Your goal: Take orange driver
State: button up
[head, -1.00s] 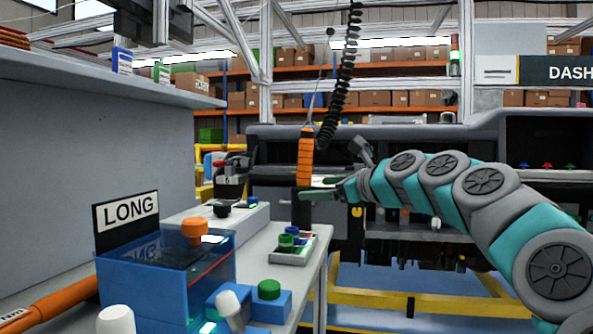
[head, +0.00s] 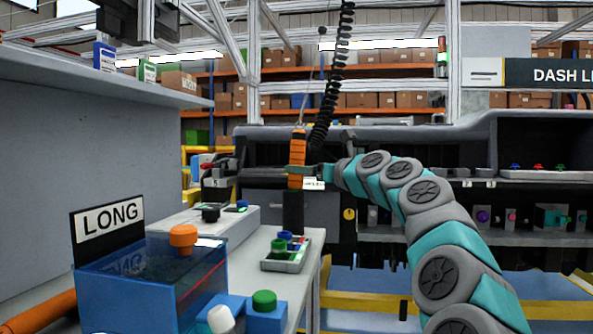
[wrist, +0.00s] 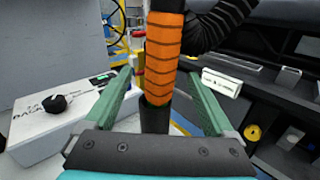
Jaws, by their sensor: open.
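The orange driver (head: 297,160) hangs upright from a black coiled cable, with a dark lower end. In the wrist view its ribbed orange body (wrist: 164,60) stands between the two green fingers of my gripper (wrist: 160,88). The fingers are open, with a gap on each side of the driver. In the head view my gripper (head: 305,170) is level with the lower part of the orange body. The far finger is partly hidden behind the driver there.
A bench on the left holds a blue bin (head: 150,285) marked LONG, a grey tray (head: 286,262) with coloured parts and a white box (head: 225,222). The dark dashboard unit (head: 390,135) with shelves lies behind and right. The black coiled cable (head: 328,105) rises above the driver.

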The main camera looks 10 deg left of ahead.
aim_at(300, 188)
jog(key=shift+w+a+f, duration=0.3)
jog(key=shift+w+a, duration=0.5)
jog(key=shift+a, duration=0.05)
jog(key=shift+w+a+r+p, duration=0.1)
jog(key=shift+w+a+p, duration=0.2)
jog(key=shift+w+a, duration=0.35)
jog(key=shift+a, duration=0.2)
grip_shut()
